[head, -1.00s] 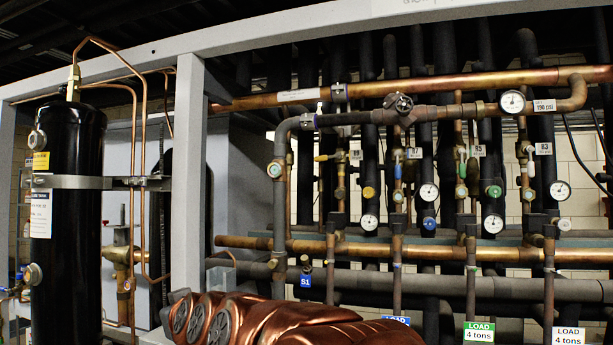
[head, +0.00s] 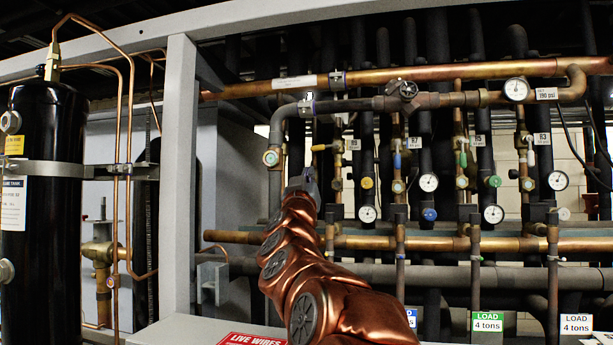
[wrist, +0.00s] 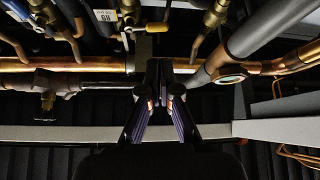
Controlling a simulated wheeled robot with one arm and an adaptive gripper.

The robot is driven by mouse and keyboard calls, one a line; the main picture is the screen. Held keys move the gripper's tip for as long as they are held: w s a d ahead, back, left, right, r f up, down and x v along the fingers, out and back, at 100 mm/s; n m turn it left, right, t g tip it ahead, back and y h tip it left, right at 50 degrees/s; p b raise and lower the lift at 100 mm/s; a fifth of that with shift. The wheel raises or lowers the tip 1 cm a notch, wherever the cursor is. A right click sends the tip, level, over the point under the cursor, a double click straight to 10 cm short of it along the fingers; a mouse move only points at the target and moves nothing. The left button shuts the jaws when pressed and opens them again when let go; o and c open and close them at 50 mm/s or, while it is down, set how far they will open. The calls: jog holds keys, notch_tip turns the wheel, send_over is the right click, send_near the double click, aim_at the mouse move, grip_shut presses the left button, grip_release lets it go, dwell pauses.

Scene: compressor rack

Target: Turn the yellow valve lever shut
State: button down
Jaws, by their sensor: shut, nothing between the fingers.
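The yellow valve lever (head: 321,147) sits on a thin vertical pipe in the upper middle of the head view, at the left end of the row of valves. It points left, roughly level. My gripper (head: 303,181) is raised in front of the rack, below and slightly left of the lever, and apart from it in the picture. In the wrist view my gripper (wrist: 161,72) has its dark fingers brought together, with nothing held. A small yellow part (wrist: 157,27) shows just beyond the fingertips, probably the lever. My gripper does not visibly touch it.
A thick dark pipe (head: 275,165) with a round fitting runs down left of my gripper. A grey frame post (head: 181,170) and black tank (head: 42,190) stand further left. Copper pipes (head: 420,243), gauges and other valves fill the rack to the right.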

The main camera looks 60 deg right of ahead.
aim_at(316, 149)
jog(key=shift+p+x, duration=1.55)
jog(key=shift+x, duration=4.4)
